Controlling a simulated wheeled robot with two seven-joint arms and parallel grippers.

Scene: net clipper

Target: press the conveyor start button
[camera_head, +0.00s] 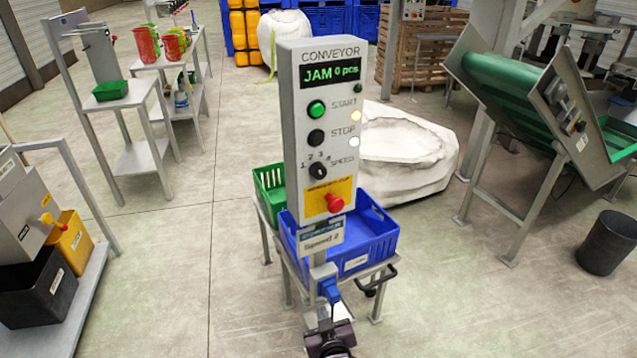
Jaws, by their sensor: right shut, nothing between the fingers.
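The conveyor control panel (294,165) is a tall grey-white box standing upright in the middle of the head view. Its display (331,73) reads "JAM 0 pcs." in green. The green START button (316,109) is on the upper left of its face, uncovered. My right gripper (328,318) is at the bottom centre, low below the panel and well apart from the START button. It is shut and empty. My left gripper is not in view.
Below START are a black STOP button (316,138), a speed knob (318,171) and a red mushroom button (334,203). A blue crate (378,243) and a green crate (268,190) stand behind the panel. A green conveyor (510,80) is at right.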

